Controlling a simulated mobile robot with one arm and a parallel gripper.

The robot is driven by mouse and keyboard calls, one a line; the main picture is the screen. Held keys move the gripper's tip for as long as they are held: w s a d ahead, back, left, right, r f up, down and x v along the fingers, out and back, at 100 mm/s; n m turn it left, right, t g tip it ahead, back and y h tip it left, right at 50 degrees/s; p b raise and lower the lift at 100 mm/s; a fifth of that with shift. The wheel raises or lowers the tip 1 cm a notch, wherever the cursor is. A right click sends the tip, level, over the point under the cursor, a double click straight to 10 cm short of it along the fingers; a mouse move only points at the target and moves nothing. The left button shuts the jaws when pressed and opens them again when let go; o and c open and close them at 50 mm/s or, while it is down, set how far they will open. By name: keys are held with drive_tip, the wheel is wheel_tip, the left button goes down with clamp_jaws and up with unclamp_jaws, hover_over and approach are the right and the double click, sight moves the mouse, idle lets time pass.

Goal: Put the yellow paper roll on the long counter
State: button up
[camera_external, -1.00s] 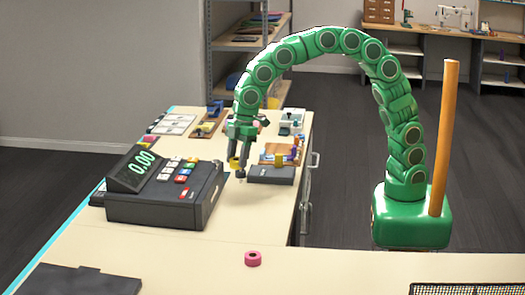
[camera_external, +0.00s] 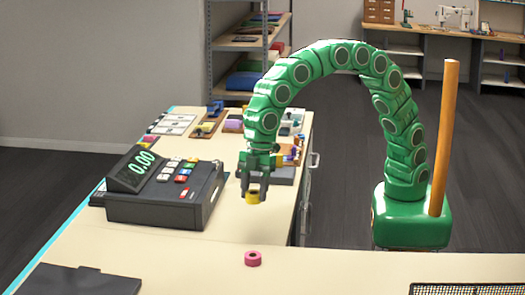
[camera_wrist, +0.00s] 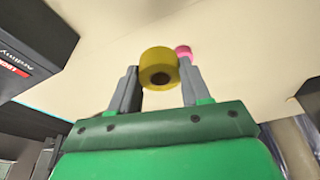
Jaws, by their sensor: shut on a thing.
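My gripper (camera_external: 254,191) is shut on the yellow paper roll (camera_external: 253,198) and holds it above the long counter (camera_external: 215,252), to the right of the cash register. In the wrist view the yellow roll (camera_wrist: 159,68) sits between the two grey fingers of my gripper (camera_wrist: 160,85), with its dark hole facing the camera. The pale counter top (camera_wrist: 115,30) spreads out beyond it. I cannot tell exactly how high the roll hangs.
A pink roll (camera_external: 253,258) lies on the counter in front of my gripper. A black cash register (camera_external: 165,190) stands at the left. A dark flat board (camera_external: 82,281) lies front left and a black mesh tray (camera_external: 467,288) front right. Bare counter surrounds the pink roll.

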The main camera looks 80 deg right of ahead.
drive_tip(key=w+a+f, duration=0.4)
drive_tip(key=w+a, duration=0.2)
drive_tip(key=w, duration=0.1)
hover_over(211, 256)
drive_tip(key=s+d, duration=0.1)
drive_tip(key=d, duration=0.1)
drive_tip(key=x, duration=0.3)
drive_tip(key=d+x, duration=0.1)
drive_tip(key=x, duration=0.1)
drive_tip(key=shift+s+f, duration=0.1)
drive_tip(key=shift+s, duration=0.05)
drive_tip(key=shift+w+a+f, duration=0.15)
drive_tip(key=shift+f, duration=0.25)
drive_tip(key=shift+w+a+f, duration=0.15)
drive_tip(key=shift+w+f, duration=0.05)
drive_tip(key=shift+f, duration=1.4)
drive_tip(key=shift+f, duration=0.15)
drive_tip(key=o, duration=1.1)
drive_tip(key=v, duration=1.2)
